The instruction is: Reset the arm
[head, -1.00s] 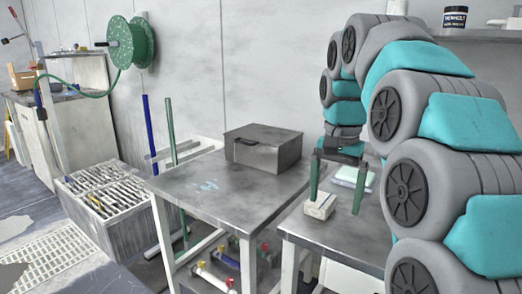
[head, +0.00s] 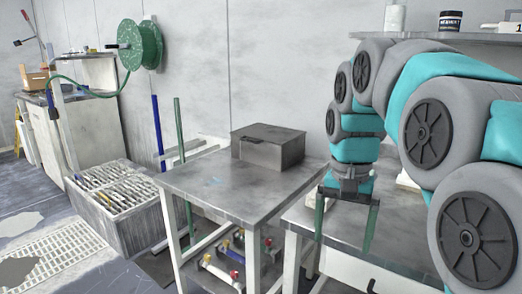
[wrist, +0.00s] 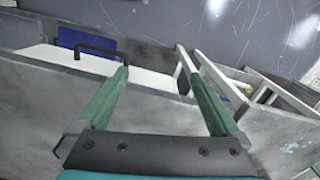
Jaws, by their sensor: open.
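My gripper (head: 343,243) hangs at the end of my grey and teal arm, with its two green fingers pointing down and spread apart. In the head view it shows in front of the right metal table (head: 300,218), near its front edge. Nothing shows between the fingers. In the wrist view the open fingers (wrist: 157,75) frame a white surface, a black handle (wrist: 97,49) and a table edge. No object touches the fingertips there.
A grey metal box (head: 268,148) stands on the left table (head: 215,190). A slotted crate (head: 112,205) is on the floor at left. A green hose reel (head: 142,45) is on the wall. A shelf (head: 430,38) with a dark jar (head: 450,20) is behind my arm.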

